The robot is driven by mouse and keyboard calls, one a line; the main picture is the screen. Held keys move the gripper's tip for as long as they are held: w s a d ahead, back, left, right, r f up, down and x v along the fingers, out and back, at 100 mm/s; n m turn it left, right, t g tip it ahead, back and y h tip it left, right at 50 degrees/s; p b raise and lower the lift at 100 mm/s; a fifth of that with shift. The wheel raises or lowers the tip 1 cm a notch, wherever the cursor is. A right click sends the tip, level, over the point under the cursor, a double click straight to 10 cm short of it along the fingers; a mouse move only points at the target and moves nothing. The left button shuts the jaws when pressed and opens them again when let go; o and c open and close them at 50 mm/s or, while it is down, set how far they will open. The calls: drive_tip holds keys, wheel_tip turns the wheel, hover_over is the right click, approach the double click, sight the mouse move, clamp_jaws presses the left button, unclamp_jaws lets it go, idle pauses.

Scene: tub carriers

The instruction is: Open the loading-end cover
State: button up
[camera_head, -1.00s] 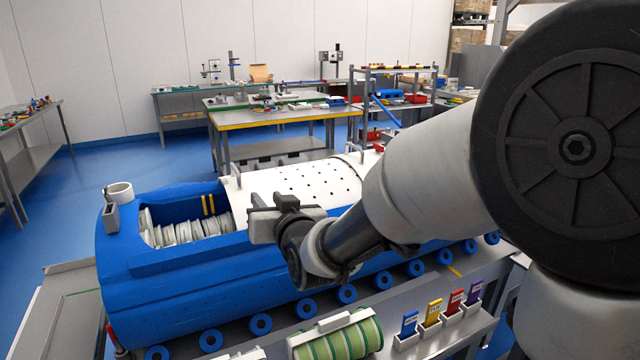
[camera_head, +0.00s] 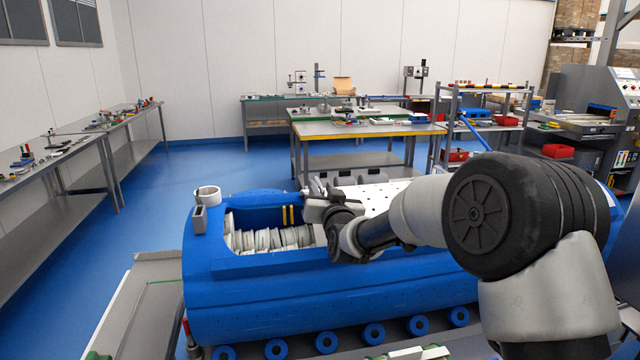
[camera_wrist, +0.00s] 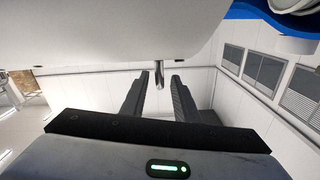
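A long blue tub carrier (camera_head: 300,300) stands in front of me, with an open section at its left part. A white perforated cover (camera_head: 385,198) lies over the top to the right of this opening, partly hidden behind my arm. My gripper (camera_head: 322,205) is at the cover's edge beside the opening. In the wrist view my gripper (camera_wrist: 158,95) is open, its two dark fingers apart. A white curved surface (camera_wrist: 120,35), seemingly the cover, fills the top. A small metal handle or peg (camera_wrist: 159,74) hangs from it between the fingers; contact cannot be told.
A white ring (camera_head: 207,194) stands on the carrier's left end. Workbenches (camera_head: 365,130) stand behind. Blue floor (camera_head: 70,255) is clear on the left.

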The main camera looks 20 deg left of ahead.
drive_tip(key=shift+x, duration=1.35)
clamp_jaws()
